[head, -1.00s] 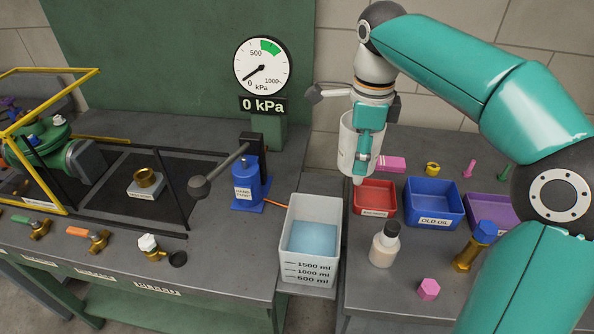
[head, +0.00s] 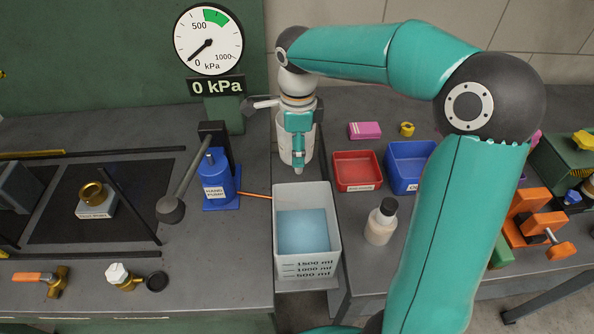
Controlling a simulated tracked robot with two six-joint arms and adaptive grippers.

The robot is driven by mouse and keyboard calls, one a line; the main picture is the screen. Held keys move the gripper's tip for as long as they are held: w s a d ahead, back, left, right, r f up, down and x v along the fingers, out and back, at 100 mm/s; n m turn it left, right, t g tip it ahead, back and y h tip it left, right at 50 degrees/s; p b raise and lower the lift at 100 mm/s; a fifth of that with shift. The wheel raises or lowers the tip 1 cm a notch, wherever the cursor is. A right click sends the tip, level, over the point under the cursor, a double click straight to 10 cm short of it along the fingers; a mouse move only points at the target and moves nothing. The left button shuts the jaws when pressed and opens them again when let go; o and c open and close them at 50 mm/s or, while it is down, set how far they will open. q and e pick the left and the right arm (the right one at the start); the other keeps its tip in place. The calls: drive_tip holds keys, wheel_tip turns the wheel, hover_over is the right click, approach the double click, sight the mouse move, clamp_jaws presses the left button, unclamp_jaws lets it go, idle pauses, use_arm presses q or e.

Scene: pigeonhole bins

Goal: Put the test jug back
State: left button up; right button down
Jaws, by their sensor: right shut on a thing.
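My right gripper (head: 298,160) points down and is shut on a whitish, cylindrical vessel (head: 283,143), which looks like the test jug. The vessel appears upright, and the teal gripper hides much of its front. It is behind the far edge of a clear-walled tank (head: 334,225), between the blue hand pump and the red bin. I cannot tell how high it is above the bench. The tank holds pale blue liquid (head: 303,231) and has ml marks on its front. My left gripper is not in view.
The blue hand pump (head: 216,190) with its long lever stands left, below a gauge (head: 208,40) reading 0 kPa. A red bin (head: 358,185), a blue bin (head: 402,185) and a black-capped bottle (head: 380,222) are to the right. My right arm hides part of the right bench.

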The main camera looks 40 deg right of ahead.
sight(298, 171)
drive_tip(key=shift+s+f, duration=0.1)
drive_tip(key=shift+f, duration=3.75)
drive_tip(key=shift+f, duration=0.2)
drive_tip(key=shift+c, duration=2)
unclamp_jaws()
drive_tip(key=shift+r, duration=0.1)
drive_tip(key=shift+r, duration=0.1)
wheel_tip(298, 171, up, 12)
drive_tip(key=shift+s+a, duration=0.15)
